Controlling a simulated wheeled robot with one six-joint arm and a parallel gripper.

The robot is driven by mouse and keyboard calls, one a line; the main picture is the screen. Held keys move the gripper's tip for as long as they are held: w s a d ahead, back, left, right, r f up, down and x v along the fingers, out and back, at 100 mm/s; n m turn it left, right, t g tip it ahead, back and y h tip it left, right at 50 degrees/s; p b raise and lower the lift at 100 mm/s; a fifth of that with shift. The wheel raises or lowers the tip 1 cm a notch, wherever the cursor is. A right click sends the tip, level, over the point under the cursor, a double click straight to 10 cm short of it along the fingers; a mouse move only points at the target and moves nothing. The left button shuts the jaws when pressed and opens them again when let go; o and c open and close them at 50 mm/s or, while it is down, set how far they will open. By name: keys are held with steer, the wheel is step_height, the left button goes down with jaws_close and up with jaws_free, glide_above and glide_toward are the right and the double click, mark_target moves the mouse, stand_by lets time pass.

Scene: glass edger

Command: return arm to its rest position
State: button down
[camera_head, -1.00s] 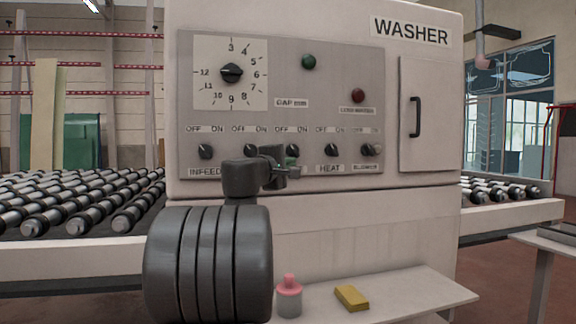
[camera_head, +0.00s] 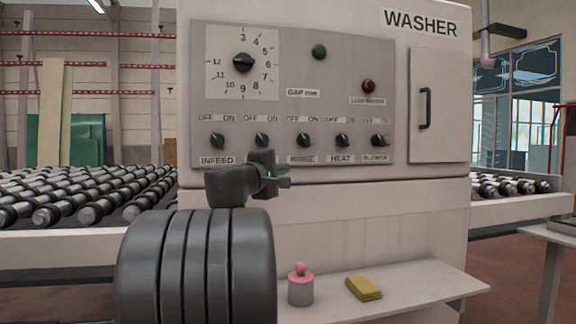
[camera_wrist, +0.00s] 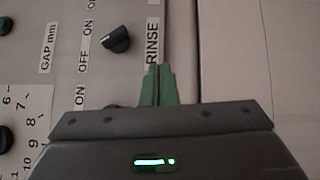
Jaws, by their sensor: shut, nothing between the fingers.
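My gripper (camera_head: 286,182) is in front of the washer (camera_head: 330,220), just below the knob row at the lower edge of its grey control panel (camera_head: 340,100). It hides the label under the second knob (camera_head: 262,140). In the wrist view my gripper's green fingers (camera_wrist: 158,70) are shut together with nothing between them. They point toward the panel surface near the RINSE label (camera_wrist: 153,32) and a black knob (camera_wrist: 115,40). My dark arm rises from the bottom left of the head view with its wrist bent toward the panel.
A shelf (camera_head: 430,292) on the washer front holds a pink-topped bottle (camera_head: 300,287) and a yellow sponge-like block (camera_head: 364,288). Roller conveyors flank the washer on the left (camera_head: 90,200) and right (camera_head: 510,186). Floor shows at the right.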

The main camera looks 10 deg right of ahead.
steer(key=s+a+f, duration=0.2)
steer(key=s+a, duration=0.1)
steer(key=shift+s, duration=0.25)
steer(key=shift+w+d, duration=0.1)
steer(key=shift+d, duration=0.05)
steer(key=w+d+r, duration=0.1)
steer(key=w, duration=0.1)
steer(key=w+d+r, duration=0.1)
steer(key=w+d, duration=0.1)
steer(key=w+d+r, duration=0.1)
steer(key=w+d, duration=0.1)
steer(key=shift+w+r, duration=0.25)
steer(key=shift+r, duration=0.15)
steer(key=d+r+p, duration=0.2)
steer(key=shift+w+d+r+p, duration=0.1)
steer(key=shift+w+d+p, duration=0.2)
steer(key=shift+d+p, duration=0.1)
steer(key=shift+d+r+p, duration=0.15)
steer(key=shift+d+p, duration=0.15)
steer(key=shift+d, duration=0.15)
